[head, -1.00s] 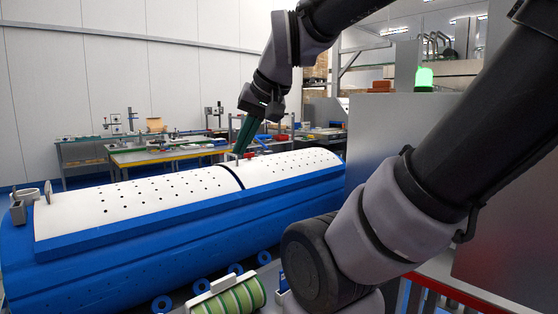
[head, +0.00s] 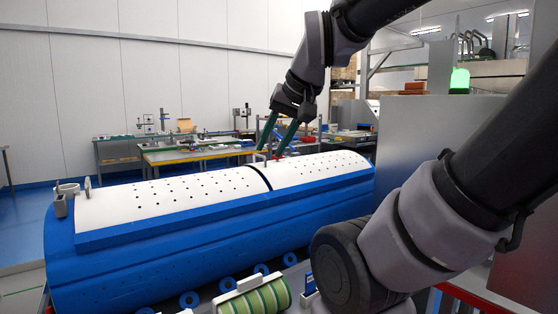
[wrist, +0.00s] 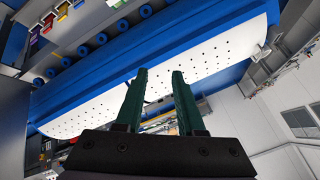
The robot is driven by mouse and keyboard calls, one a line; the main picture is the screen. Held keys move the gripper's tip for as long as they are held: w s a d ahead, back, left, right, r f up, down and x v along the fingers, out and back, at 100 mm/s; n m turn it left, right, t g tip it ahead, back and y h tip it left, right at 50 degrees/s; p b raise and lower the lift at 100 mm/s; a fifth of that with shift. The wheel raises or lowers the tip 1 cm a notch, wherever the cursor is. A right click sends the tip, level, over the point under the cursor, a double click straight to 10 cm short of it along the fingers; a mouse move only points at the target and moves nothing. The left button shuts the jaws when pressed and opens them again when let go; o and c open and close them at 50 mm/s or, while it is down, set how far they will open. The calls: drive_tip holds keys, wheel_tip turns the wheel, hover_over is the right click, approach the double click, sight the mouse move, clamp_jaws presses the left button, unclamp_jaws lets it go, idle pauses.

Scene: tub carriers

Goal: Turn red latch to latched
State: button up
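My gripper (head: 270,151) is open and empty, pointing down above the far side of the white perforated lid of the long blue tub (head: 200,250). Its two green fingers are apart in the wrist view (wrist: 159,73), with the white lid (wrist: 90,108) behind them. I cannot make out a red latch for certain.
A green-and-white striped roll (head: 255,303) lies in front of the tub. A grey cabinet (head: 410,130) with a lit green beacon (head: 459,80) stands at the right. Workbenches (head: 195,153) stand behind the tub. Bare blue floor shows at the left.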

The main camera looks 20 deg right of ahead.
drive_tip(key=o, duration=0.7)
drive_tip(key=w+r, duration=0.1)
drive_tip(key=w, duration=0.1)
drive_tip(key=w+d+r, duration=0.1)
drive_tip(key=w, duration=0.1)
drive_tip(key=shift+w+r, duration=0.1)
drive_tip(key=shift+r, duration=0.2)
drive_tip(key=shift+o, duration=0.2)
drive_tip(key=w+d+r, duration=0.1)
drive_tip(key=w+r, duration=0.1)
drive_tip(key=w, duration=0.2)
drive_tip(key=n+g+h, duration=0.1)
drive_tip(key=n+g, duration=0.2)
drive_tip(key=n, duration=0.3)
hover_over(278, 160)
drive_tip(key=s+d, duration=0.1)
drive_tip(key=s, duration=0.3)
wheel_tip(278, 160, down, 8)
drive_tip(key=x, duration=1)
drive_tip(key=shift+w+r, duration=0.1)
drive_tip(key=shift+w, duration=0.25)
drive_tip(key=shift+c, duration=0.3)
drive_tip(key=c, duration=1.3)
